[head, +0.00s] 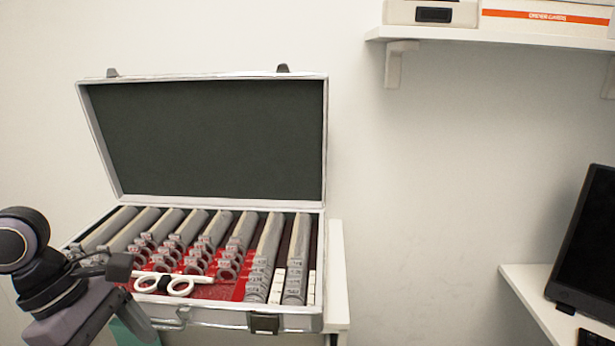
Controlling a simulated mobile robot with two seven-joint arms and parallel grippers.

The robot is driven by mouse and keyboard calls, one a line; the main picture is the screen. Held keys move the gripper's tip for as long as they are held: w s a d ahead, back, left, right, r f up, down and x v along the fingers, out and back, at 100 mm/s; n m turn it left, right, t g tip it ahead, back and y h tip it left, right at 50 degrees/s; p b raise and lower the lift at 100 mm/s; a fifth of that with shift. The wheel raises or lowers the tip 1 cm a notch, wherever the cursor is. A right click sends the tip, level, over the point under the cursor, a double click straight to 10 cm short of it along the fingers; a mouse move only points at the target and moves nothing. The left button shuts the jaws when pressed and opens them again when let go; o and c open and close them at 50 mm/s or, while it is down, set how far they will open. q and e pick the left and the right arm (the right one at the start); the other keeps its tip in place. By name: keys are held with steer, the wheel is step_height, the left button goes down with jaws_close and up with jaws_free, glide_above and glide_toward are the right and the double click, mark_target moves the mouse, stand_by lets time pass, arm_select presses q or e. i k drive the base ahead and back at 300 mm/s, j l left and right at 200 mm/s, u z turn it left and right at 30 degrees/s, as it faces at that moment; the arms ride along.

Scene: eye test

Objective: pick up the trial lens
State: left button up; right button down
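An open silver case (225,316) holds several grey slotted rows of trial lenses (228,262) on a red lining. Several small ring-shaped lenses with grey tabs stand in the middle rows. I cannot tell which one is the task's lens. My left gripper (130,296) is at the case's front left corner, in front of part of it. Its two dark fingers are well apart, and I see no lens between them. The gripper's body hides part of the case's left end. My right gripper is not in view.
A white tool with two rings (180,287) lies at the case's front. The dark-lined lid (215,140) stands open behind. A white table edge (337,290) shows right of the case. A shelf (500,39) with boxes and a black monitor (588,245) are at right.

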mark_target(176, 255)
steer(key=k, duration=0.9)
